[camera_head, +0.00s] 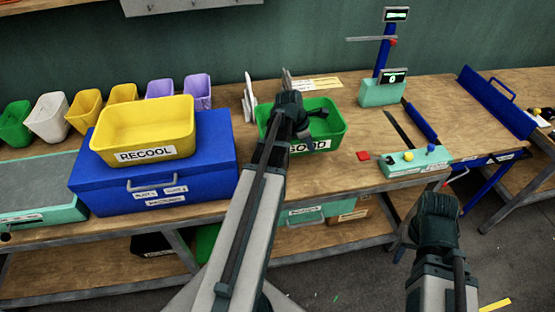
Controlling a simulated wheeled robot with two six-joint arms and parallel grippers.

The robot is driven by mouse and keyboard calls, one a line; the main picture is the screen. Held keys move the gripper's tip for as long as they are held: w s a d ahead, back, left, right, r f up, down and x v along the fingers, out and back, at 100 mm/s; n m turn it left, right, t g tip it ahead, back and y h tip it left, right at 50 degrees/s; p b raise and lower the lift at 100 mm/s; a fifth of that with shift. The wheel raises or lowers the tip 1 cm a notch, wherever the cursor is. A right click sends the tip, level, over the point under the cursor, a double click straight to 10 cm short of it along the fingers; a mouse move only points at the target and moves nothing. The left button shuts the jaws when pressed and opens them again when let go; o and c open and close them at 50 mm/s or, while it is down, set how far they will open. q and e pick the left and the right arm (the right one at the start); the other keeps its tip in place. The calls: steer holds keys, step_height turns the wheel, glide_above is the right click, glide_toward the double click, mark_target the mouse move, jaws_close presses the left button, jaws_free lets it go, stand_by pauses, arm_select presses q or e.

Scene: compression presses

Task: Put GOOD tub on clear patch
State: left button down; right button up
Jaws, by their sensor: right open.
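The green GOOD tub (335,122) sits upright on the wooden bench, its label partly covered by my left arm. My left gripper (294,100) is over the tub's left part. Its fingers are too hidden to tell whether they are open or shut, or whether they touch the tub. My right gripper (437,208) is open, low at the right, in front of the bench edge and away from the tub. Bare bench top (330,182) shows in front of the tub; I see no marking that names a clear patch.
A yellow RECOOL tub (145,120) stands on a blue case (150,190) at left. Several coloured bins (85,108) line the back.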

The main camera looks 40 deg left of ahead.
arm_select(q)
steer(key=shift+s+a, duration=0.2)
steer(key=shift+s, duration=0.05)
steer(key=shift+s+a+r, duration=0.15)
steer(key=shift+s+a, duration=0.1)
steer(key=shift+s, duration=0.05)
step_height(320, 180, down, 6)
steer(key=b, duration=0.6)
steer(key=shift+f, duration=0.2)
steer(key=shift+f, duration=0.1)
step_height(320, 180, down, 4)
steer(key=b, duration=0.3)
steer(key=shift+r+b, duration=0.25)
steer(key=shift+b, duration=0.15)
steer(key=shift+f, duration=0.2)
steer(key=c, duration=1)
jaws_free()
steer(key=shift+r, duration=0.1)
steer(key=shift+c, duration=0.2)
